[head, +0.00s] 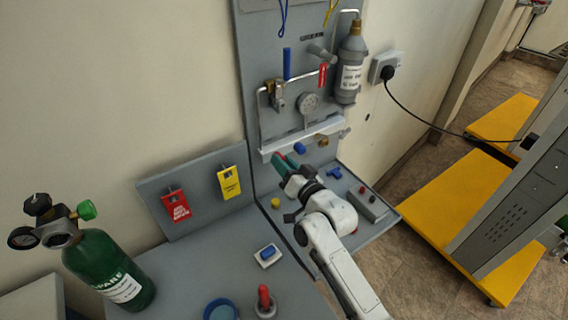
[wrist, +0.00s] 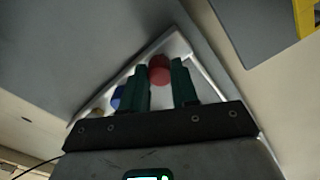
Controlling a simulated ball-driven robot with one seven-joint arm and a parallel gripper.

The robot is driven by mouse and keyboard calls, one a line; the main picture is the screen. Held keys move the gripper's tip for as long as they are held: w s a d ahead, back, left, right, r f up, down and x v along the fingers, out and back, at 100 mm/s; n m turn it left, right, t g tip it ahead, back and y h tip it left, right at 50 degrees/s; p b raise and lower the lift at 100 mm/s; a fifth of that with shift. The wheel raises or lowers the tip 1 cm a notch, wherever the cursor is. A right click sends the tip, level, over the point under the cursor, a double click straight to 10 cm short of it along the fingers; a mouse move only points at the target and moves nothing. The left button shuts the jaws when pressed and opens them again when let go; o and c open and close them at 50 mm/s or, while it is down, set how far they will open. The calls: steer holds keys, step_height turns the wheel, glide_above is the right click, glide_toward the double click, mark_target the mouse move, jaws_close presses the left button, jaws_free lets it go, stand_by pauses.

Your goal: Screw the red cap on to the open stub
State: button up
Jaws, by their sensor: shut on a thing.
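My gripper (head: 287,163) has green fingers and is at the left part of the white rail (head: 270,151) on the grey panel. In the wrist view the red cap (wrist: 159,70) is between the two fingers, and my gripper (wrist: 165,78) is shut on it. The cap is in front of the rail, in line with a blue cap and a brass-coloured fitting; whether it touches the rail I cannot tell. In the head view the fingers hide the red cap. The brass-coloured fitting (head: 322,140) has no cap visible on it and may be the open stub.
The blue cap (head: 299,148) is close to the right of my fingers. A gauge (head: 308,102), pipes and a grey bottle (head: 351,70) are above the rail.

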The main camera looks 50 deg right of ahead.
jaws_close()
steer(key=m+p, duration=0.2)
steer(key=m, duration=0.1)
steer(key=shift+m, duration=0.3)
steer(key=m+p, duration=0.1)
steer(key=m, duration=0.2)
steer(key=shift+p, duration=0.4)
